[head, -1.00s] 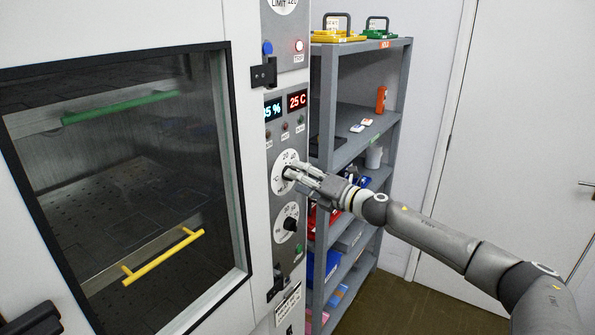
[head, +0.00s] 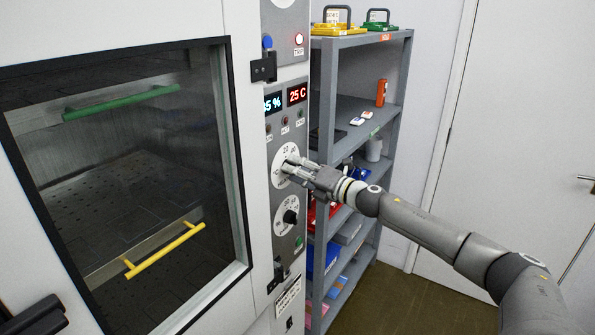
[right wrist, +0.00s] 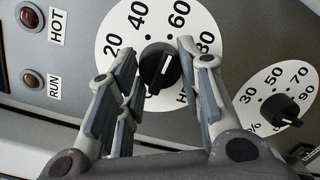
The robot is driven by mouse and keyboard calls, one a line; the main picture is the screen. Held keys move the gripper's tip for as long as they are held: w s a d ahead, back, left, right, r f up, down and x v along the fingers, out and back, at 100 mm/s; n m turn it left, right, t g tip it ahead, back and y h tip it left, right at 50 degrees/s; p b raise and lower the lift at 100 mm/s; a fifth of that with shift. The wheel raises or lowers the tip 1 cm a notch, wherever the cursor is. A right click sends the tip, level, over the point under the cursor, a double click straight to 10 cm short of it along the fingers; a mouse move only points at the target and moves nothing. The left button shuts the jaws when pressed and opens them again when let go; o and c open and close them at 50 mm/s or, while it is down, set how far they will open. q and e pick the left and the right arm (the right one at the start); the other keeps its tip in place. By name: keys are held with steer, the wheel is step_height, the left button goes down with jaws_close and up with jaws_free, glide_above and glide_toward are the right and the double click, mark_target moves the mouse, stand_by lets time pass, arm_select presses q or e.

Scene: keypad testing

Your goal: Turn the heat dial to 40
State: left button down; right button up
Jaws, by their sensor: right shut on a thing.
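The heat dial is a white round plate (right wrist: 155,28) marked 20, 40, 60 and 80 around a black knob (right wrist: 156,66). In the right wrist view the knob's white line leans up and slightly right, roughly towards 60. In the head view the dial (head: 281,156) is the upper one on the grey panel. My right gripper (head: 287,168) reaches it from the right and hides part of its face and knob. In the right wrist view its fingers (right wrist: 158,61) stand on either side of the knob, shut on it. My left gripper is not in view.
A second dial (head: 283,221), with a black knob, sits just below. A red display (head: 297,95) above reads 25 C. A grey shelf unit (head: 360,42) stands behind my right arm.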

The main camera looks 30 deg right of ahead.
steer(key=shift+f+n+t+y+b, duration=0.1)
steer(key=shift+n+t+y+b, duration=0.1)
steer(key=shift+n+b, duration=2.2)
steer(key=shift+f+n+t+y+b, duration=0.1)
steer(key=shift+n+y+b, duration=0.1)
steer(key=shift+n+b, duration=2.2)
steer(key=o, duration=1.1)
steer(key=shift+c, duration=0.2)
